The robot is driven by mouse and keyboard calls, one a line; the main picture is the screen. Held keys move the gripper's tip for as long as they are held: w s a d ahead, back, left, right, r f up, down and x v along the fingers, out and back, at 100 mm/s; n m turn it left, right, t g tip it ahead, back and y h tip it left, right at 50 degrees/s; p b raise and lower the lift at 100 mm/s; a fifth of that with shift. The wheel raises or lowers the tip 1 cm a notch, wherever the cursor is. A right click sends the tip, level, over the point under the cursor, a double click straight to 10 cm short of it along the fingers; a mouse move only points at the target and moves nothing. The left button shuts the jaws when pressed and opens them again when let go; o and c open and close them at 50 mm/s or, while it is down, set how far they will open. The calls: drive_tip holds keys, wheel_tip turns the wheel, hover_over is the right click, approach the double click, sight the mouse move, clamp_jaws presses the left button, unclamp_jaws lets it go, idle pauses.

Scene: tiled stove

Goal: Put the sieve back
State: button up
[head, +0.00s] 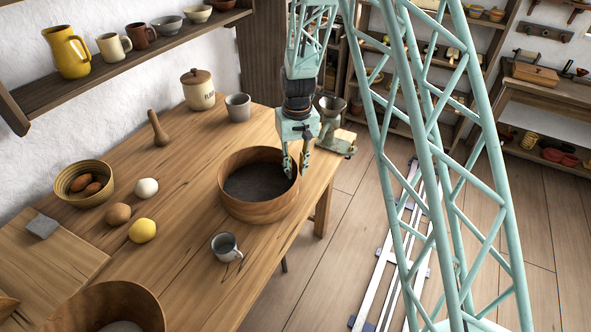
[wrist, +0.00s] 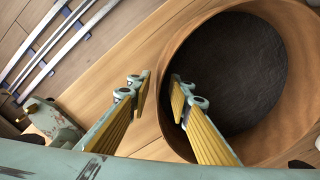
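The sieve (head: 258,209), a round wooden hoop with a dark mesh bottom, stands on the wooden table near its right edge. It also shows in the wrist view (wrist: 240,80), at the right and cut off by the frame. My gripper (head: 295,168) points down at the sieve's right rim. In the wrist view my gripper (wrist: 157,92) has its fingers apart, one outside the hoop and one inside, with the rim between them. I see small gaps beside the rim, so it does not look clamped.
A metal mug (head: 226,247) stands in front of the sieve. A grinder (head: 335,128) is close behind my gripper. A second round wooden vessel (head: 107,306) is at the bottom left. An egg bowl (head: 84,184) and a flour jar (head: 198,90) stand farther off.

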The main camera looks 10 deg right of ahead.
wheel_tip(320, 180, up, 12)
drive_tip(key=shift+d+f+p, duration=0.15)
drive_tip(key=shift+f+p, duration=0.05)
drive_tip(key=shift+p, duration=0.55)
drive_tip(key=shift+r, duration=0.25)
idle(0.5)
